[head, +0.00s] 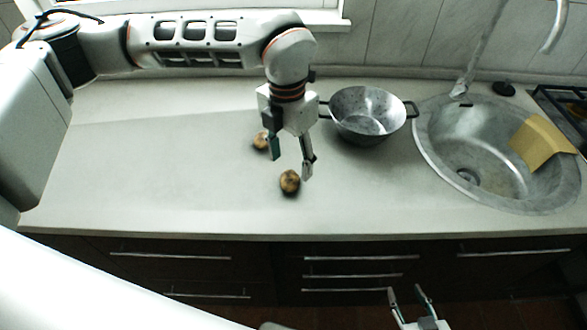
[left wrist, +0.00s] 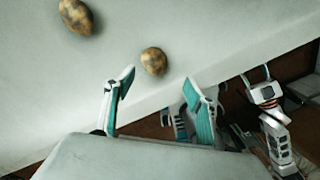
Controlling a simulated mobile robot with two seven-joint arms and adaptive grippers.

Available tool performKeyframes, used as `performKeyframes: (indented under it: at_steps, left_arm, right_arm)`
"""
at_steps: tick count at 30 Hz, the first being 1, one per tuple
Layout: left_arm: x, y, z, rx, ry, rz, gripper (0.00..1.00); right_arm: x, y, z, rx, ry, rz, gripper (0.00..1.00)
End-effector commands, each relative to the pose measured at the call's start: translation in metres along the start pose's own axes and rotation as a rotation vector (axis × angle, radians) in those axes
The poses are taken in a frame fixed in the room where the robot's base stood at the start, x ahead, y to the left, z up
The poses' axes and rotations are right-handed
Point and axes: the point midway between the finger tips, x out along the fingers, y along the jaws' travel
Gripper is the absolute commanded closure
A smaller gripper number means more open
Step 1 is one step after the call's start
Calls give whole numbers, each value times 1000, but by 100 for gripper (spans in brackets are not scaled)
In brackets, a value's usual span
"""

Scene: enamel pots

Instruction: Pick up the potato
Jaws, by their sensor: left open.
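Two brown, mottled potatoes lie on the pale countertop. The front potato (head: 290,182) is nearer the counter's front edge, and it also shows in the left wrist view (left wrist: 154,61). The back potato (head: 261,141) is partly beside my left gripper's finger, and it shows at the upper left of the left wrist view (left wrist: 76,16). My left gripper (head: 291,165) is open and empty, pointing down over the counter close to both potatoes. In the left wrist view its fingertips (left wrist: 159,81) are spread, with the front potato just beyond them. My right gripper (head: 408,292) is open and empty, in front of the counter.
A grey two-handled pot (head: 368,112) stands right of my left gripper. A round metal sink (head: 440,150) with a yellow cloth-like item (head: 543,143) is further right. The countertop (head: 140,170) is clear to the left. Dark drawers with handles lie below its front edge.

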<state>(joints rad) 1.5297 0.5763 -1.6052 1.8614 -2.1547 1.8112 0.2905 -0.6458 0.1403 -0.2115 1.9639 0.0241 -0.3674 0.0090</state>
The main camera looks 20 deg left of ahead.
Motion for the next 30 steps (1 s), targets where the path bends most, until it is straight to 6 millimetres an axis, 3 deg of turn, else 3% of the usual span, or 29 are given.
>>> performKeyframes:
  at_steps: [5, 21, 30]
  left_arm:
    - [3, 15, 2, -21, -6, 47, 45]
    - [66, 11, 4, -19, -7, 43, 45]
    - [73, 12, 4, -19, -8, 43, 45]
  right_arm:
    - [-1, 0, -1, 0, 0, -1, 60]
    - [-9, 0, -8, 1, -6, -3, 60]
    - [-9, 0, -9, 1, -6, -3, 60]
